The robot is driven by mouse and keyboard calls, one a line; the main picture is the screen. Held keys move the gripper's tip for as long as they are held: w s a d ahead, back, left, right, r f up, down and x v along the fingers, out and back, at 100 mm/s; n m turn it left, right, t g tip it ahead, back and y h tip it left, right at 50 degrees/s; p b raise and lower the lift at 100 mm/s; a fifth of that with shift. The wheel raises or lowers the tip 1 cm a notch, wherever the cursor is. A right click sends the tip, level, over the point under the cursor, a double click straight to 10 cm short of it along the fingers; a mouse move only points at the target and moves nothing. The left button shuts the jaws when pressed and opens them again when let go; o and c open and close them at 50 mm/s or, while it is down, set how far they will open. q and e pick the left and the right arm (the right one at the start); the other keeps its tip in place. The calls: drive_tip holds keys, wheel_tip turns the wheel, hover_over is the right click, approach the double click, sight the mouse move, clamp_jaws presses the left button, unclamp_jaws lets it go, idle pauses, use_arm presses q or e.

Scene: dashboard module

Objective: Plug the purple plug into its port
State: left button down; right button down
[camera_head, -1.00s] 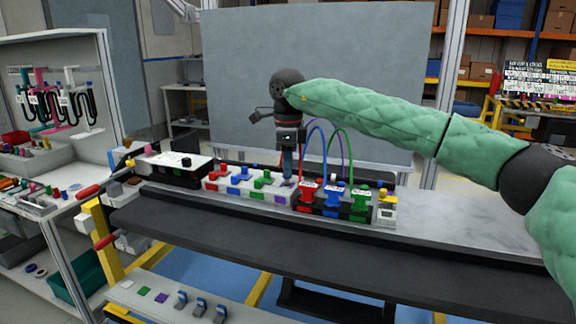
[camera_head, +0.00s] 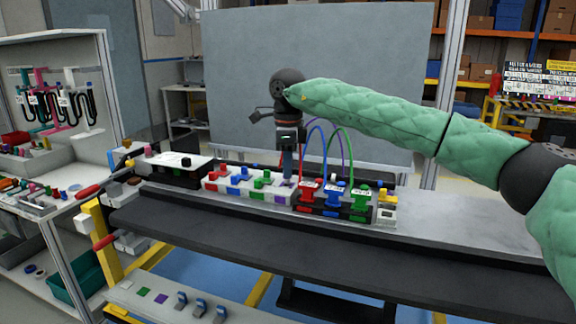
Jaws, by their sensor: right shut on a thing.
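My right gripper (camera_head: 288,172) points down over the right end of the white port block (camera_head: 228,190), beside the red plug. It is shut on the purple plug, which is mostly hidden by the fingers. A purple cable (camera_head: 342,145) arcs up behind the gripper. A purple patch (camera_head: 280,198) marks the block just below the fingertips. Whether the plug sits inside the port or just above it is too small to tell. My left gripper is not in view.
Red (camera_head: 308,196), blue (camera_head: 334,197) and green (camera_head: 360,200) plugs with cables stand in a dark block just right of the gripper. A black and white box (camera_head: 178,169) stands at the left. The grey bench top (camera_head: 450,226) is clear at the right.

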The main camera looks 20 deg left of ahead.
drive_tip(key=shift+f+b, duration=0.6)
drive_tip(key=shift+f, duration=0.35)
idle(0.6)
drive_tip(key=c, duration=1.3)
unclamp_jaws()
drive_tip(key=shift+o, duration=0.2)
drive_tip(key=shift+r, duration=0.1)
drive_tip(key=shift+r+b, duration=0.3)
drive_tip(key=shift+r, duration=3.55)
